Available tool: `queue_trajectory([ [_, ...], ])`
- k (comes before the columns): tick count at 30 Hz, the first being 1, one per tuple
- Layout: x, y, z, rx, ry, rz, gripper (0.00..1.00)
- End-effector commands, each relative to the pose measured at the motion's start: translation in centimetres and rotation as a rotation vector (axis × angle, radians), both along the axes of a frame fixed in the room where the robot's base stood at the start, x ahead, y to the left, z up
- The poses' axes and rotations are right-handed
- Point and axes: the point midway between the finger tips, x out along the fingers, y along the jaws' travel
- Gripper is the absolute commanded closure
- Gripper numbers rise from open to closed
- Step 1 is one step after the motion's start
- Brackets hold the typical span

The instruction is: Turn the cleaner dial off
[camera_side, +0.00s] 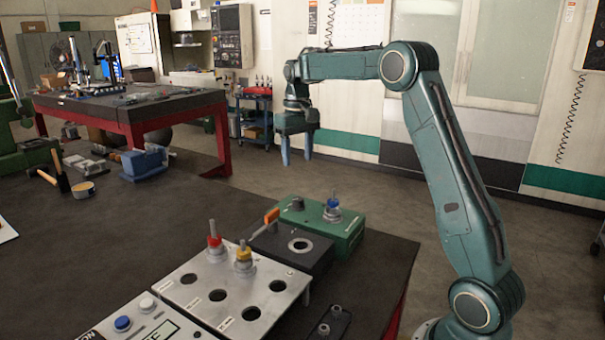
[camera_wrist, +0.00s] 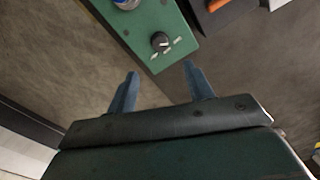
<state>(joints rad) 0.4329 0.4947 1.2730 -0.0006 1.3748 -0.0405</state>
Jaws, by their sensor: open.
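A green box (camera_side: 349,243) stands at the table's right edge in the side view. A black dial (camera_side: 297,203) sits on its top, near the far left corner. In the wrist view the green box (camera_wrist: 158,20) shows the dial (camera_wrist: 161,42) with small white labels below it, too small to read. My gripper (camera_side: 296,162) is open and empty, high above and beyond the green box in the side view. In the wrist view its two blue fingers (camera_wrist: 160,70) are apart, with the dial ahead of the gap between them and not touched.
A blue-topped fitting (camera_side: 333,208) stands on the green box near the dial. A black block with an orange lever (camera_side: 266,222) is beside it. A silver plate (camera_side: 185,288) with holes and red and yellow fittings is in front. Floor lies beyond the table edge.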

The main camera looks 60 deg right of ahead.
Motion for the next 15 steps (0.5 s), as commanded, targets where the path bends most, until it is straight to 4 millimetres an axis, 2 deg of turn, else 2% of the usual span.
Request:
queue_trajectory([
  [6, 0.0, 0.0, 1.5, 0.0, -0.001, 0.0, 0.48],
  [15, 0.0, 0.0, 1.7, 0.0, 0.0, 0.0, 0.48],
])
